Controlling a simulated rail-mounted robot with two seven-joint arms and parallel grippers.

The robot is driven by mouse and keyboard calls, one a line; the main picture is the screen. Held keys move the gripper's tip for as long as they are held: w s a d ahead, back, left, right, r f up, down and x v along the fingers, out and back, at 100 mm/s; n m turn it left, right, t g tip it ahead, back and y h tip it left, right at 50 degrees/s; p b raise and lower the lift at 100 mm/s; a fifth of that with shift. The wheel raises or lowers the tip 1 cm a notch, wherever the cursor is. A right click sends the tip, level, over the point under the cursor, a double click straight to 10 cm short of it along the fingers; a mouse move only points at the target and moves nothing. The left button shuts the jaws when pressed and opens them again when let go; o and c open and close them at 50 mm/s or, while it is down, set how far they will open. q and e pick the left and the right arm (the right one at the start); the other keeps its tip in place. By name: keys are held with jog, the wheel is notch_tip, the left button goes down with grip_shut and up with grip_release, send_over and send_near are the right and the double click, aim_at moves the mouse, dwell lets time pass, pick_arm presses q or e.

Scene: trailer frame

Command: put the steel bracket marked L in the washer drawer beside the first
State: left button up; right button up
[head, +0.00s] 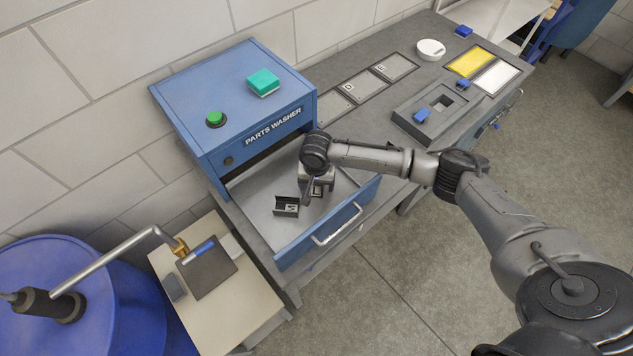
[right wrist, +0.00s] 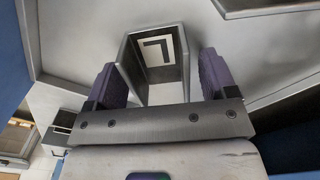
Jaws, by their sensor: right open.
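The steel bracket marked L (right wrist: 160,58) stands between my open right gripper's purple-padded fingers (right wrist: 158,88), with its L label facing the camera. Narrow gaps show beside it. In the head view, my right gripper (head: 317,188) is low over the open washer drawer (head: 257,192) and partly covers this bracket. The first bracket (head: 286,207), dark with a white label, sits in the drawer just left of the gripper. It probably also shows at the left in the right wrist view (right wrist: 63,122). My left gripper is not in view.
The blue parts washer (head: 235,100), with a green button (head: 215,118) and a teal block (head: 263,82) on top, stands behind the drawer. The drawer's front handle (head: 337,226) faces the floor. A blue drum (head: 75,300) and a small side table (head: 235,300) stand at left.

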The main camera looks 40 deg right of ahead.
aim_at(316, 188)
jog(key=shift+r, duration=0.4)
notch_tip(316, 188, up, 12)
jog(key=p, duration=0.1)
jog(key=shift+f, duration=0.25)
